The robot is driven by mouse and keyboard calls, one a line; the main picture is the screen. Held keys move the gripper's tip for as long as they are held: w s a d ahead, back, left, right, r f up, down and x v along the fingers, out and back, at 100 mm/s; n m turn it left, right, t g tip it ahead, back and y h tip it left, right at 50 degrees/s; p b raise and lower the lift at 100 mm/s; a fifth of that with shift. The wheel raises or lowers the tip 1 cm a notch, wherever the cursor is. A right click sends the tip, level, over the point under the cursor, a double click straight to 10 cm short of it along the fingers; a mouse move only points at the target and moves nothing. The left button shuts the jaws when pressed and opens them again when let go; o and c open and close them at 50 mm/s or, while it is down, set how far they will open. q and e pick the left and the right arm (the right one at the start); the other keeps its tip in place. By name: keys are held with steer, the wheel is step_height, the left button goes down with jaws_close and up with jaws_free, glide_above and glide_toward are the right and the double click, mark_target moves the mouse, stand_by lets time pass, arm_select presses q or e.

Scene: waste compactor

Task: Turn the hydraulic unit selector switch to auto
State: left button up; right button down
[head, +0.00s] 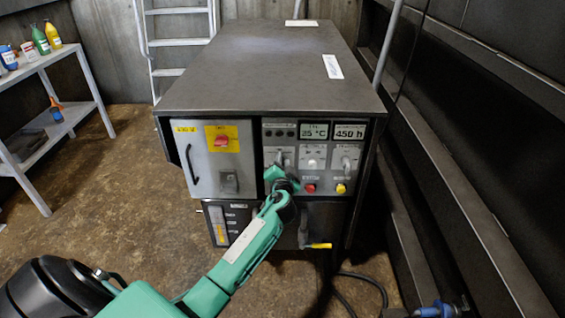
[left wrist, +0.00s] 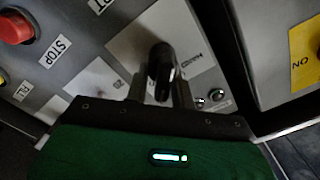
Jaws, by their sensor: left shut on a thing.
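The control panel (head: 313,131) on the front of the grey machine has a row of selector switches on light plates. My left gripper (head: 280,166) is at the leftmost switch and hides most of it in the head view. In the left wrist view the black switch handle (left wrist: 161,62) stands between the fingers of my left gripper (left wrist: 163,88), which is shut on it. Its plate (left wrist: 190,38) has small markings that I cannot read. Which position the switch points to is unclear. My right gripper is in neither view.
A red stop button (head: 310,188) and a yellow button (head: 341,188) sit below the switches. A grey door with a red knob on a yellow plate (head: 222,139) is to the left. A shelf (head: 45,115) stands far left; a dark wall runs close on the right.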

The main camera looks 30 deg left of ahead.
arm_select(q)
steer(key=shift+f, duration=0.15)
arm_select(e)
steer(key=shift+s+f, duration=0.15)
arm_select(q)
steer(key=o, duration=0.6)
steer(key=shift+o, duration=0.5)
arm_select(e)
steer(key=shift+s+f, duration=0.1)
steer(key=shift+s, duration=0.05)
arm_select(q)
steer(key=shift+s, duration=0.1)
steer(key=v, duration=1.3)
steer(key=shift+s+d, duration=0.25)
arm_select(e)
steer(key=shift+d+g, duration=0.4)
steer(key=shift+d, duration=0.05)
arm_select(q)
steer(key=shift+f, duration=0.1)
